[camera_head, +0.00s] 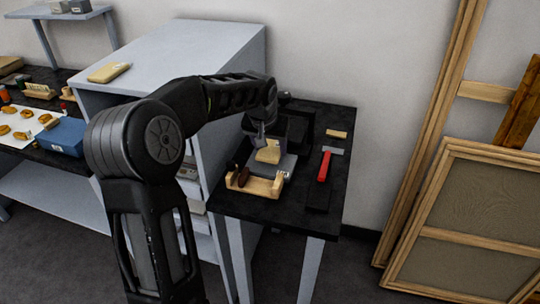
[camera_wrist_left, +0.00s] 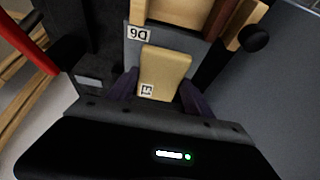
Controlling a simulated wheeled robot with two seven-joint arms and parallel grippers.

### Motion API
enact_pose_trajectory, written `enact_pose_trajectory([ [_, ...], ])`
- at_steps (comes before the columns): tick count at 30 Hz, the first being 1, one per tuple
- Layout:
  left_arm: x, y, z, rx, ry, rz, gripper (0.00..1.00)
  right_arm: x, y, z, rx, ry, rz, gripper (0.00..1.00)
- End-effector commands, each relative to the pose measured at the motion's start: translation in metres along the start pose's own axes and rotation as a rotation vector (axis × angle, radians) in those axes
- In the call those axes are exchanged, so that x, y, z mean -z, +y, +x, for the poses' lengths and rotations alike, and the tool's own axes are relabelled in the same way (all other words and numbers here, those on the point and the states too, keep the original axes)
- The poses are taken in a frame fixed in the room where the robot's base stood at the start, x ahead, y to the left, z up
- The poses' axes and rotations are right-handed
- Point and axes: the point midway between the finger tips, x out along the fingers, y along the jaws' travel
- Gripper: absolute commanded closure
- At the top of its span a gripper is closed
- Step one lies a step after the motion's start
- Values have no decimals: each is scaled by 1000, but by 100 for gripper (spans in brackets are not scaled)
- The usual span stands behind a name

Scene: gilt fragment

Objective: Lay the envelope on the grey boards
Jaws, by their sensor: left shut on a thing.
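A small tan envelope (camera_head: 268,154) is held by my left gripper (camera_head: 263,140) over the black side table. In the left wrist view the envelope (camera_wrist_left: 166,70) sits between the two dark fingers of the gripper (camera_wrist_left: 160,92), with a white label on its face. The grey boards (camera_head: 287,165) lie under and just beyond the envelope. In the left wrist view the grey boards (camera_wrist_left: 136,50) carry a white tag marked D6. The envelope covers part of them, and I cannot tell whether it touches them. My right gripper is not in view.
A wooden holder (camera_head: 262,187) with dark-handled tools stands at the table's front. A red-handled hammer (camera_head: 324,166) and a small wooden block (camera_head: 337,133) lie to the right. A tall grey cabinet (camera_head: 190,50) with a tan packet (camera_head: 108,72) on top stands left.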

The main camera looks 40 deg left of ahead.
Motion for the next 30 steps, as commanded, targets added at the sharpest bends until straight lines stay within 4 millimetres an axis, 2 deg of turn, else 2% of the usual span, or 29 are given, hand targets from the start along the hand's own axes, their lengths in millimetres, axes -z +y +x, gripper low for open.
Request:
enact_pose_trajectory([
  [5, -1, 0, 2, 0, -1, 0, 79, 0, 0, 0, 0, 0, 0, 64],
  [14, -14, 0, 33, 0, -1, 0, 79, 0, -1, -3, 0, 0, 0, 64],
  [25, -16, 0, 38, 0, 0, 0, 79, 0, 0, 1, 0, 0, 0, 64],
  [26, -16, 0, 38, 0, 0, 0, 40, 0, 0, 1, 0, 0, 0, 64],
  [30, -16, 0, 37, 0, 0, 0, 29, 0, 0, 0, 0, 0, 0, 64],
])
